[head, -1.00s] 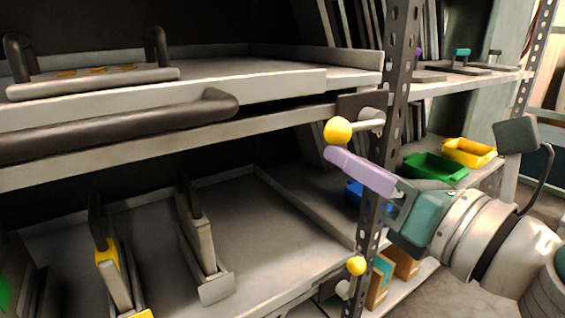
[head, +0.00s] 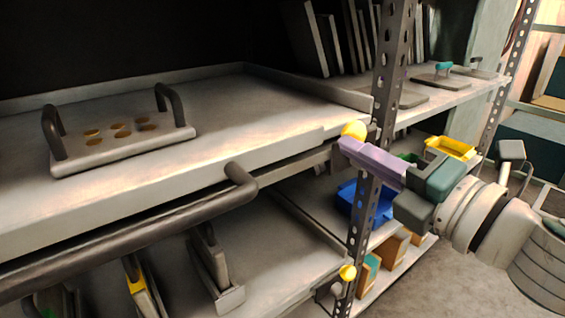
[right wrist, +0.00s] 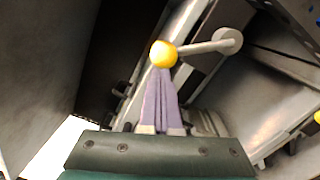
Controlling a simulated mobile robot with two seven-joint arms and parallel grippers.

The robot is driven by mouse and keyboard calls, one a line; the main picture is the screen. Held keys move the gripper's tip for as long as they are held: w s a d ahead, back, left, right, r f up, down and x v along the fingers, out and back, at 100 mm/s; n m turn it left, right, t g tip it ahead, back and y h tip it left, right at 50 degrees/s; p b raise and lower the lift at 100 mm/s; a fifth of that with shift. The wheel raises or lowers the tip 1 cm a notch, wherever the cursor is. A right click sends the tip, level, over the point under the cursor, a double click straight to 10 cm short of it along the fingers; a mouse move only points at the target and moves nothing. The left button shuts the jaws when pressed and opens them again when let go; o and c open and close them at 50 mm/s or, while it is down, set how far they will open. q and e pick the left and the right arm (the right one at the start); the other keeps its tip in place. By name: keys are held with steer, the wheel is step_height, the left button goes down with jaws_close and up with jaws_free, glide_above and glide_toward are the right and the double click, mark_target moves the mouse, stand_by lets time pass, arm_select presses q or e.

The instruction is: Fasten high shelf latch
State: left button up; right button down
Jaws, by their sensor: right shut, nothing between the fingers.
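The high shelf latch has a yellow ball knob (head: 353,129) by the perforated post, at the upper drawer-shelf's right end. In the right wrist view the knob (right wrist: 163,54) sits on a grey lever (right wrist: 200,47) running right to a round pivot (right wrist: 228,41). My right gripper (head: 345,146) has purple fingers, shut and empty. Its tips overlap the knob's lower edge in the head view. In the right wrist view the fingertips (right wrist: 163,72) lie right at the knob; I cannot tell whether they touch. The lever is mostly hidden in the head view. My left gripper is not in view.
The upper shelf (head: 250,110) carries a die plate (head: 120,140) with two handles and has a dark bar handle (head: 130,235) in front. A second yellow knob (head: 348,272) is lower on the post (head: 365,215). Blue (head: 350,197) and yellow (head: 452,147) bins stand behind.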

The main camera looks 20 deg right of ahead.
arm_select(q)
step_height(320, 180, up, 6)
steer(key=p, duration=0.5)
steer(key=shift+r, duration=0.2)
arm_select(e)
steer(key=w+d+r+m, duration=0.1)
steer(key=d+r+m, duration=0.2)
steer(key=m, duration=0.4)
steer(key=shift+w+d+r, duration=0.3)
steer(key=shift+w+d, duration=0.05)
steer(key=shift+d, duration=0.55)
